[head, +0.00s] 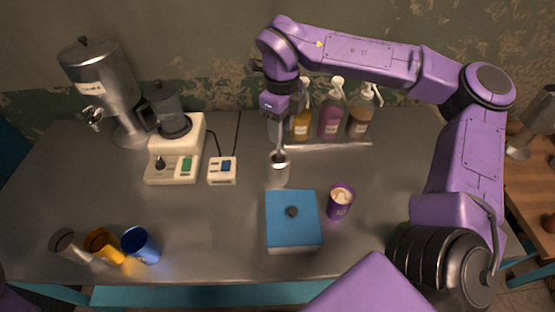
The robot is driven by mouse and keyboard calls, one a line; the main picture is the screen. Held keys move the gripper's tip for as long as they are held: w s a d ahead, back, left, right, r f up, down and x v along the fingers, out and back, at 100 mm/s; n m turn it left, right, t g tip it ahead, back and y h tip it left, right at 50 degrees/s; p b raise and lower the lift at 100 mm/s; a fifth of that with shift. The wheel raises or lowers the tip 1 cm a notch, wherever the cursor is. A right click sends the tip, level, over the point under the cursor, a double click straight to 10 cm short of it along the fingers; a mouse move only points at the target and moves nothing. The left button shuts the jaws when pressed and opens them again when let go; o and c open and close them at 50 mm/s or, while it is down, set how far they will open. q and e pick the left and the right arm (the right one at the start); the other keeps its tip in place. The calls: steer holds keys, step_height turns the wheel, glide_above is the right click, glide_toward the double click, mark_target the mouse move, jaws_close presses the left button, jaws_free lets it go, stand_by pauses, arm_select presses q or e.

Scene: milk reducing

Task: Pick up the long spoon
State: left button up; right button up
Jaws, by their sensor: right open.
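A metal cup (279,172) stands near the middle of the table, behind the blue box. The long spoon (280,147) appears to stand upright in it, with a thin grey handle rising above the rim; its lower end is hidden in the cup. My right gripper (278,123) points down directly above the cup, at the upper part of the spoon. It is open; whether its fingers are around the handle or touching it is too small to tell. My left gripper is not in view.
Pump bottles (331,118) stand in a rack close behind the right gripper. A blue-lidded box (292,218) and a purple cup (340,202) are in front. A blender (172,140) and a metal dispenser (105,85) stand left. Three cups (140,245) are front left.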

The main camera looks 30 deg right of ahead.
steer(key=p, duration=0.1)
glide_above(278, 157)
steer(key=f, duration=0.4)
steer(key=shift+w+d+f, duration=0.1)
steer(key=shift+w+d, duration=0.05)
steer(key=shift+d, duration=0.05)
steer(key=shift+d+f, duration=0.1)
steer(key=shift+f, duration=0.35)
jaws_close()
